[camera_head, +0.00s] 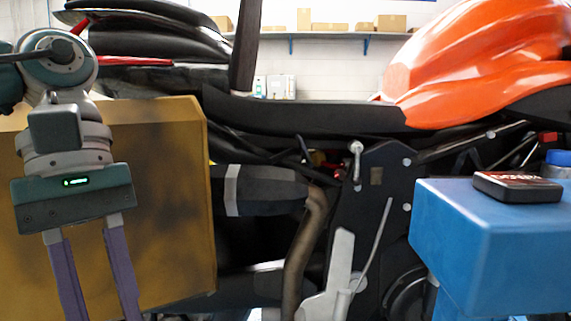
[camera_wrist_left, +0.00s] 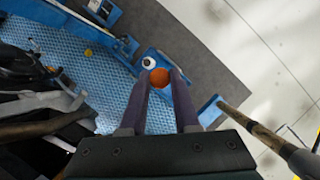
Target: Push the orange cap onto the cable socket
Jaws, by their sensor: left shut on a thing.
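My left gripper (camera_head: 98,285) points down at the left in the head view, and its fingertips run out of the bottom edge. In the left wrist view the two purple fingers (camera_wrist_left: 160,90) are shut on the small round orange cap (camera_wrist_left: 160,77). A white ring with a dark centre (camera_wrist_left: 148,63), which looks like the cable socket, sits on a blue part just beyond the cap. The cap appears beside the ring and partly overlaps its edge in this view; I cannot tell whether they touch. Neither cap nor socket shows in the head view. My right gripper is not in view.
A yellow-brown panel (camera_head: 170,210) stands behind my left arm. The motorcycle with its orange fairing (camera_head: 480,65) fills the middle. A blue block (camera_head: 490,235) at right carries a flat black box (camera_head: 517,186). The wrist view shows a blue textured mat (camera_wrist_left: 55,65) below.

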